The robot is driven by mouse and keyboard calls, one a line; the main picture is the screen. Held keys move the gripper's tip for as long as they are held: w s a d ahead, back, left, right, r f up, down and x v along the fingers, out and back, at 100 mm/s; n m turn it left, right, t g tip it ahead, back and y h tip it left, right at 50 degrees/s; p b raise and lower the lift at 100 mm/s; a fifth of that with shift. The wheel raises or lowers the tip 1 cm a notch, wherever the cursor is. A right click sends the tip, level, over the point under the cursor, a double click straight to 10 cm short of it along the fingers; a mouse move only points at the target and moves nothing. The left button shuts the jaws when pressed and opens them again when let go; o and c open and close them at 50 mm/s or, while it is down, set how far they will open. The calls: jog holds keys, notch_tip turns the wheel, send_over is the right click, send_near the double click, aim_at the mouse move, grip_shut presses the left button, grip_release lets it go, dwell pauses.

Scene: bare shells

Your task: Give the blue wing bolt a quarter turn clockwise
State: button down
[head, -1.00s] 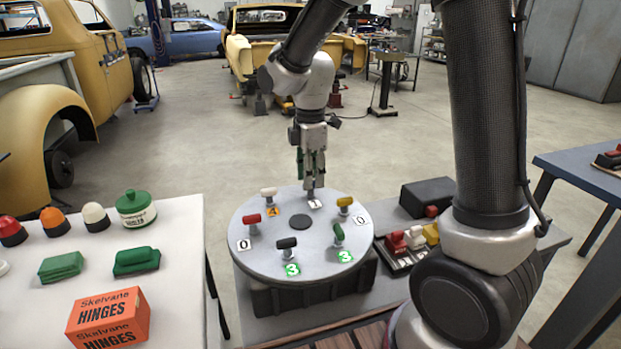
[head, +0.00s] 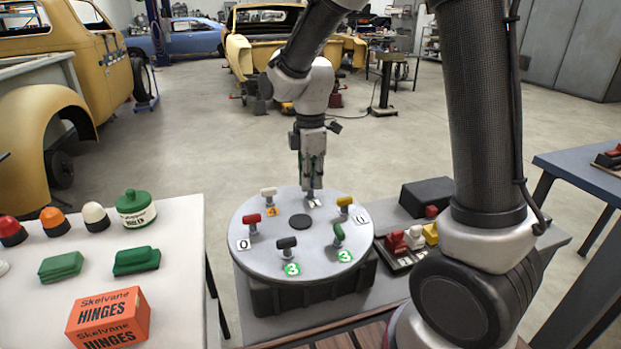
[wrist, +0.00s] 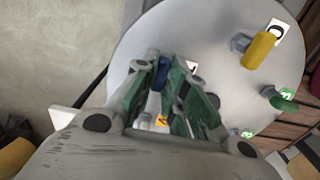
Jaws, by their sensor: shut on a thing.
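The blue wing bolt (wrist: 163,74) shows in the wrist view between the green-padded fingers of my gripper (wrist: 160,80), which is shut on it. It stands near the far edge of the round grey disc (head: 262,262). In the head view my gripper (head: 313,188) points down at that spot and hides the bolt. A small white tag (head: 314,203) lies on the disc beside the fingertips. The exact angle of the bolt's wings is hard to make out.
Around the disc stand white (head: 268,192), red (head: 251,219), black (head: 286,243), green (head: 338,232) and yellow (head: 345,201) wing bolts, most with tags. A white table (head: 180,265) with an orange hinge box (head: 108,318) is at left.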

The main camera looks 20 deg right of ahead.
jog(key=m, duration=0.8)
jog(key=shift+m, duration=0.4)
jog(key=m, duration=0.4)
jog(key=shift+m, duration=2.2)
jog(key=shift+w, duration=0.1)
jog(key=c, duration=1.5)
grip_release()
jog(key=shift+o, duration=0.2)
